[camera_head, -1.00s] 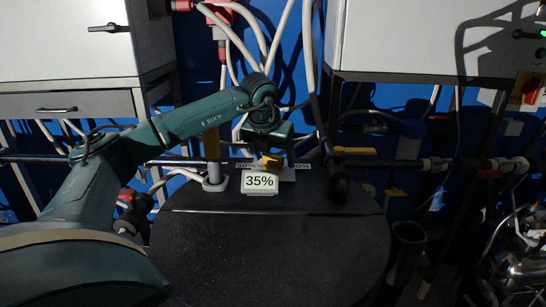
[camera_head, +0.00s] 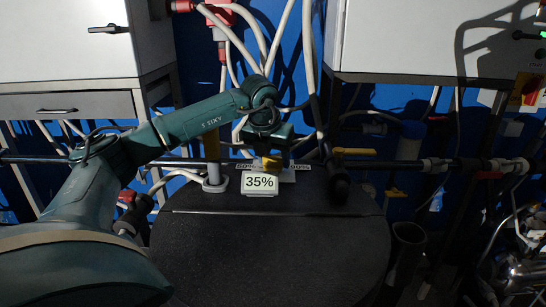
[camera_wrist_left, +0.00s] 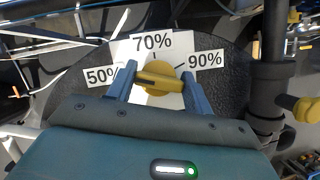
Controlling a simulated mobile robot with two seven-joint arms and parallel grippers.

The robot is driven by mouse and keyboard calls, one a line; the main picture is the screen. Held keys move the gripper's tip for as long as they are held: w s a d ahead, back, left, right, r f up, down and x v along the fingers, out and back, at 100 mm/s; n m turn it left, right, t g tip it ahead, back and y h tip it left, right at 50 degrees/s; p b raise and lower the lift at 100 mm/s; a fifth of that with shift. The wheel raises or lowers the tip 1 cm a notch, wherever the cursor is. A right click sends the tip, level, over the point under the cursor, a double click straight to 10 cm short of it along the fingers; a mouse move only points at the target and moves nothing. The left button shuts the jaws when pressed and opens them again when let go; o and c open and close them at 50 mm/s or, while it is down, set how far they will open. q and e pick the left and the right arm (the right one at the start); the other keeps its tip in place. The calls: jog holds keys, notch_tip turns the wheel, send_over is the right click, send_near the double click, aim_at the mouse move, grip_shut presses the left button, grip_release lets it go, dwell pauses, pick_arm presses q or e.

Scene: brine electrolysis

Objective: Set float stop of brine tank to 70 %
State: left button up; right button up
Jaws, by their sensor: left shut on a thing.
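The yellow float stop knob (camera_wrist_left: 158,79) sits between the two blue-grey fingers of my left gripper (camera_wrist_left: 159,88), which is shut on it. A raised bar on the knob lies nearly crosswise in the left wrist view. White scale labels stand around it: 50% (camera_wrist_left: 102,76) at left, 70% (camera_wrist_left: 151,42) above, 90% (camera_wrist_left: 206,60) at right. In the head view my left gripper (camera_head: 269,153) reaches down onto the knob (camera_head: 271,164), behind a white sign reading 35% (camera_head: 260,183). My right gripper is not in view.
The black round tank lid (camera_head: 270,245) is clear in front of the sign. A grey pipe fitting with a yellow stem (camera_head: 212,150) stands left of the knob. A valve with a yellow handle (camera_head: 354,151) is close on the right.

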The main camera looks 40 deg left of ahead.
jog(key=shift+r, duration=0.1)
pick_arm(q)
jog(key=m+h+p, duration=0.1)
jog(key=m, duration=0.2)
jog(key=shift+r, duration=0.1)
jog(key=m+h+p, duration=0.1)
jog(key=m, duration=0.1)
jog(key=shift+m+p, duration=0.4)
jog(key=m+h+p, duration=0.1)
jog(key=m, duration=0.1)
jog(key=shift+r+m+p, duration=0.1)
jog(key=shift+m+p, duration=0.2)
jog(key=shift+p, duration=0.05)
jog(key=m+h+p, duration=0.1)
jog(key=m, duration=0.2)
jog(key=shift+g+p, duration=0.4)
jog(key=shift+m+h+p, duration=0.4)
jog(key=shift+m+h, duration=0.1)
jog(key=shift+m, duration=0.4)
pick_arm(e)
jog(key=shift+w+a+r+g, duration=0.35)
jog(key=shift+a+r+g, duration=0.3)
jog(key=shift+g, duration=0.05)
pick_arm(q)
jog(key=shift+m+g, duration=0.3)
jog(key=shift+m, duration=0.1)
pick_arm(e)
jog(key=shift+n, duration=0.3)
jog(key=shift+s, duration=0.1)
